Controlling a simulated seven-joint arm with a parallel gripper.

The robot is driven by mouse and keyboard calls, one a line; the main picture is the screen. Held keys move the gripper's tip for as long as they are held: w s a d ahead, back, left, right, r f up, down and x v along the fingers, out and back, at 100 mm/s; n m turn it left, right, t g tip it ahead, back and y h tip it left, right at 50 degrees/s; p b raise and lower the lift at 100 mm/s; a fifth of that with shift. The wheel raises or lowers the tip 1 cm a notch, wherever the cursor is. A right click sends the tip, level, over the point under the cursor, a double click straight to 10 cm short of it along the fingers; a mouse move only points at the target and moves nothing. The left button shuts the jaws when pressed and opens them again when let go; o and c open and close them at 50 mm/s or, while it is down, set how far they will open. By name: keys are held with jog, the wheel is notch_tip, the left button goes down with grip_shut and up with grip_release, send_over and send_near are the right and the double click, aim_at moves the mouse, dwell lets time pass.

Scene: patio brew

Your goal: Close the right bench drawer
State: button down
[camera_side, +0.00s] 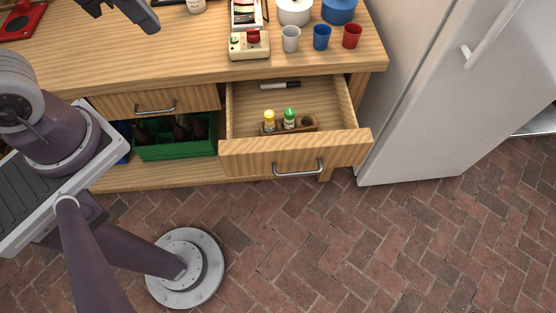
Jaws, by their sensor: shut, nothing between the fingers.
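The right bench drawer (295,153) is pulled out toward the front, with its curved metal handle (298,168) on the front panel. Inside it, a small wooden rack (307,122) holds a yellow-capped jar (269,121) and a green-capped jar (290,118). A dark marker with a white part (280,85) lies near the drawer's back. My gripper (148,22) shows only in part at the top left, dark grey, above the bench top. It is shut and empty, well apart from the drawer and its handle.
Grey, blue and red cups (322,37) and a cream control box (249,44) stand on the bench above the drawer. The left drawer (155,103) is shut, above a green crate (175,149) of bottles. A white fridge (420,100) stands close at right. The brick floor (350,240) in front is clear.

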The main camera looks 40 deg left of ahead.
jog(key=w+d+f+m+y, duration=0.1)
jog(key=w+d+f+m, duration=0.4)
jog(key=d+f+m, duration=0.25)
jog(key=m, duration=0.8)
send_over(266, 168)
jog(key=s+d, duration=0.2)
jog(key=s, duration=0.1)
notch_tip(266, 168, down, 10)
jog(key=r, duration=0.1)
jog(key=s+d+f+m+y, duration=0.1)
jog(key=s+d+f+m, duration=0.35)
jog(key=f, duration=0.55)
jog(key=shift+m+g, duration=0.3)
jog(key=shift+m, duration=0.2)
jog(key=shift+w+a+f, duration=0.8)
jog(key=shift+w+f, duration=0.15)
jog(key=shift+f, duration=0.65)
jog(key=shift+w+a+f, duration=0.8)
jog(key=shift+w+f, duration=0.2)
jog(key=shift+f, duration=0.55)
jog(key=shift+w+a+f, duration=0.8)
jog(key=shift+w+f, duration=0.15)
jog(key=shift+f, duration=0.65)
